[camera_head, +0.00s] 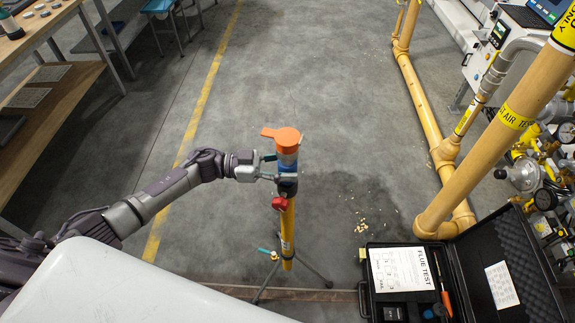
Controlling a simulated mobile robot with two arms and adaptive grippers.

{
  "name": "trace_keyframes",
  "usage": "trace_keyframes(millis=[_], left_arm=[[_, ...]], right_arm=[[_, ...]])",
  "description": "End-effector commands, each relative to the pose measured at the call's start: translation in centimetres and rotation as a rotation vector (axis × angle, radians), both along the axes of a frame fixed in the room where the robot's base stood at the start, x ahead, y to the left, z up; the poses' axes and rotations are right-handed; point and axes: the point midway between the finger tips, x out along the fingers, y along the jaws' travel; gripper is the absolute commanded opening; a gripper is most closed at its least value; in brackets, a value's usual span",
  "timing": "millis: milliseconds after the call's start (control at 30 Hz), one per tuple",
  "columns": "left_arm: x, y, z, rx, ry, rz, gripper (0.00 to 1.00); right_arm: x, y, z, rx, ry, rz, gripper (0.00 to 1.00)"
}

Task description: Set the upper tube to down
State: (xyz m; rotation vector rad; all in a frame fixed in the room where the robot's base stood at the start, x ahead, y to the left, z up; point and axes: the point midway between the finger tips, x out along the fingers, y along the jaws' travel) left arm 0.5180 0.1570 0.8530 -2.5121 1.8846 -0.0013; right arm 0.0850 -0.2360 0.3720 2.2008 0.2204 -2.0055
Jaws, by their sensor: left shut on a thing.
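A tripod stand rises in the middle of the floor, with a yellow lower tube (287,232). The upper tube (287,158) shows as a short grey and blue length above a dark clamp collar (287,186), under an orange cap (285,138). A red knob (280,203) sits on the collar's left side. My left gripper (270,167) comes in from the left and is shut on the upper tube, just above the collar. The far sides of the grip are hidden. My right gripper is not in view.
An open black case (375,287) with a flue test sheet lies at the lower right. Yellow pipes (418,100) and gauges stand on the right. A wooden bench (70,75) is at the upper left. Floor around the stand is mostly clear, with small debris (362,212) to its right.

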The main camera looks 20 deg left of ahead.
Motion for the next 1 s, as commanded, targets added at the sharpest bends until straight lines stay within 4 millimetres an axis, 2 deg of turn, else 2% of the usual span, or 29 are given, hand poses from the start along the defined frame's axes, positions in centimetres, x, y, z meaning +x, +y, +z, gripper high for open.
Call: trace_keyframes(millis=[33,100,133,300,667,767,1000], left_arm=[[-0.3,0.0,-0.6,0.009,0.010,-0.002,0.00],[-0.3,0.0,-0.6,0.009,0.010,-0.002,0.00],[-0.3,0.0,-0.6,0.009,0.010,-0.002,0.48],[-0.2,0.0,-0.4,0.005,0.007,-0.001,0.73],[-0.2,0.5,-0.1,0.002,0.003,0.001,0.73],[-0.5,1.7,-0.2,0.005,0.004,0.001,0.73],[-1.9,6.5,-0.2,0.007,0.006,0.003,0.73]], right_arm=[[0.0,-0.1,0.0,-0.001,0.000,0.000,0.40],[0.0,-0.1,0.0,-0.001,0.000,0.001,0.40],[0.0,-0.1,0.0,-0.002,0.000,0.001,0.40],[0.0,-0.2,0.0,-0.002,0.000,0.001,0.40],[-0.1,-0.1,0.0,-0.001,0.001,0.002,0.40],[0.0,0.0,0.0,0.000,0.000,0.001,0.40],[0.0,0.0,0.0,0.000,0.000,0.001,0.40]])
